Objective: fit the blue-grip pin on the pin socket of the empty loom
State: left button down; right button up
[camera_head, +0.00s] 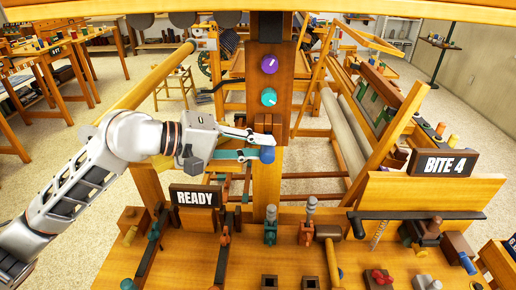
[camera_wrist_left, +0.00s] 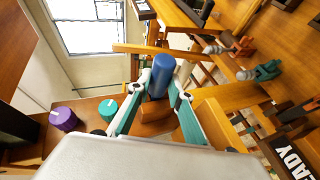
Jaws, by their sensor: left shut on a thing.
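The blue-grip pin (camera_head: 267,155) is between the fingertips of my left gripper (camera_head: 262,146), in front of the upright wooden post (camera_head: 267,185). In the left wrist view the blue grip (camera_wrist_left: 161,77) stands out between the two fingertips (camera_wrist_left: 163,92), which close on it. A brown block (camera_wrist_left: 155,127) shows just behind the pin there. The pin's lower end and the pin socket are hidden, so I cannot tell whether the pin is seated or only held in front of the post. My right gripper is in neither view.
A purple knob (camera_head: 269,64) and a teal knob (camera_head: 268,97) are on the post above the pin. A READY sign (camera_head: 194,197) and a BITE 4 sign (camera_head: 444,163) stand by the wooden bench (camera_head: 190,265), which carries several levers and clamps. Loom beams flank the post.

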pick_arm(q)
jog(key=shift+w, duration=0.6)
jog(key=shift+w+r, duration=0.1)
jog(key=c, duration=1.8)
grip_release()
jog(key=shift+o, duration=0.2)
jog(key=shift+a, duration=0.1)
jog(key=v, duration=1.2)
